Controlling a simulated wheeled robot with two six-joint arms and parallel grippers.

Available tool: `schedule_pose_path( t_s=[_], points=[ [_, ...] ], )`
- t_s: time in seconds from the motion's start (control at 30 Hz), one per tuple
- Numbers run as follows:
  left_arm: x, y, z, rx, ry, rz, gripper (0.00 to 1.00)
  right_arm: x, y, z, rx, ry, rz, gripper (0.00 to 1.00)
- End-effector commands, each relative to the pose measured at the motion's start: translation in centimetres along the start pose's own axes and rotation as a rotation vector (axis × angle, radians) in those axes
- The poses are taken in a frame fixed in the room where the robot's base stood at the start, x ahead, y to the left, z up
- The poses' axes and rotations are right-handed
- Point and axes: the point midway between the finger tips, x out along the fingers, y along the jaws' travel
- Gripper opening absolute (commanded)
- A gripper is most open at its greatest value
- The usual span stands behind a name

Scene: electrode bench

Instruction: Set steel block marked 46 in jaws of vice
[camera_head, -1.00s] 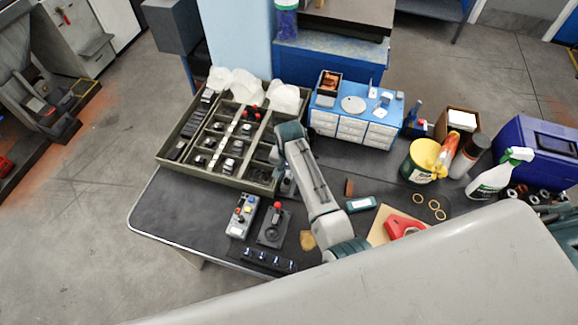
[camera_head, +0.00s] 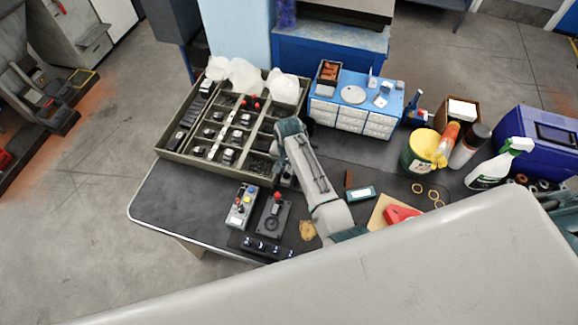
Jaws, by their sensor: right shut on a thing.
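My right arm comes in from the lower right, and its gripper (camera_head: 284,168) points down at the right edge of the compartment tray (camera_head: 176,157). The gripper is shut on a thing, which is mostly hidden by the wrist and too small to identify. Several small dark and steel blocks (camera_head: 228,156) lie in the tray's compartments. No number can be read on any of them, so I cannot tell which is marked 46. I cannot make out a vice with certainty. My left gripper is not in view.
A control box with buttons (camera_head: 241,207) and a joystick unit (camera_head: 271,221) stand in front of the tray. Blue drawers (camera_head: 352,117), a yellow tub (camera_head: 421,152) and a spray bottle (camera_head: 497,164) stand to the right. The bench's left front (camera_head: 165,205) is clear.

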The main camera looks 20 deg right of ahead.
Motion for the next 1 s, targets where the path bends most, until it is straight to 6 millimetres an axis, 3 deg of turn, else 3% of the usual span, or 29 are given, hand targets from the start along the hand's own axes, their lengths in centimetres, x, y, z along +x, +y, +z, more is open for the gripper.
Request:
schedule_pose_path(
  t_s=[1.0],
  points=[
    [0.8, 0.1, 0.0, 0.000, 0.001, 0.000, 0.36, 1.3, 0.0, -0.1, 0.000, 0.001, -0.001, 0.00]
  ],
)
